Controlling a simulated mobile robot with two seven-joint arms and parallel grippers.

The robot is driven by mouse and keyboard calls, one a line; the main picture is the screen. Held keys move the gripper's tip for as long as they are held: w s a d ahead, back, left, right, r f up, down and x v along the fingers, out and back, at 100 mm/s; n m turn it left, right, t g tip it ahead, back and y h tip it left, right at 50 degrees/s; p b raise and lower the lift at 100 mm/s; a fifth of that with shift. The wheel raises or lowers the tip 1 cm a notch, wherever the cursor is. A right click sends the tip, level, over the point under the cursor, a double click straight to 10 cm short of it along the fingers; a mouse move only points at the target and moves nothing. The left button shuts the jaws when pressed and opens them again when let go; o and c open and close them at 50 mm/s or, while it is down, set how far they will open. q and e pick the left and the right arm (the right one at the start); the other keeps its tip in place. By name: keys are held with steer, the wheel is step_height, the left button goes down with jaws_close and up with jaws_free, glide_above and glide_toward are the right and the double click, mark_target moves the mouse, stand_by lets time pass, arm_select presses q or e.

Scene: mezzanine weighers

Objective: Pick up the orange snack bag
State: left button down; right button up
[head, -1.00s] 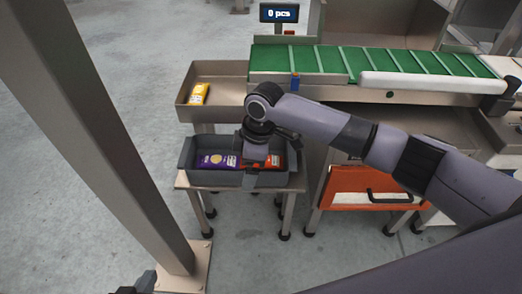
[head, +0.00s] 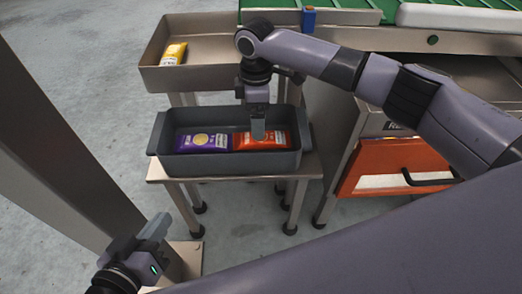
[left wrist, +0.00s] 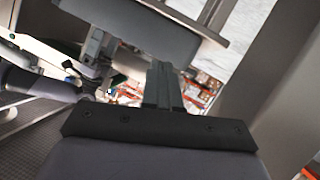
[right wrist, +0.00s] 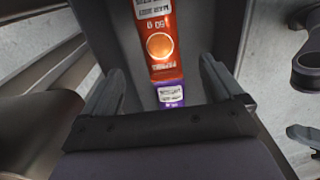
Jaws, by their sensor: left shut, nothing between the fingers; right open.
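The orange snack bag (head: 278,143) lies flat in the right half of a grey crate (head: 230,165). It also shows in the right wrist view (right wrist: 158,48), between and beyond the fingers. My right gripper (head: 258,134) points down over the bag, its fingers apart and open with nothing held. In the head view it hides part of the bag; I cannot tell whether the fingertips touch it. My left gripper (head: 158,226) is shut and empty at the lower left, away from the crate. Its closed fingers show in the left wrist view (left wrist: 164,85).
A purple bag (head: 203,142) lies left of the orange one in the crate. The crate stands on a small steel table (head: 165,176). Behind it, a steel tray (head: 208,73) holds a yellow bag (head: 174,53). A post (head: 80,170) stands at left, an orange-fronted drawer (head: 385,152) at right.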

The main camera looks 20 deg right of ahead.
steer(key=shift+f+b, duration=0.4)
steer(key=shift+f, duration=0.5)
steer(key=f+b, duration=0.2)
steer(key=f, duration=0.1)
steer(key=f+b, duration=0.1)
steer(key=f, duration=0.1)
steer(key=shift+s+d, duration=0.2)
steer(key=shift+d, duration=0.1)
steer(key=shift+f, duration=0.55)
arm_select(q)
steer(key=shift+s+a+f+m+t, duration=0.1)
steer(key=shift+a+f+m+t, duration=0.15)
steer(key=shift+a+m+t, duration=0.35)
arm_select(e)
steer(key=c, duration=1.1)
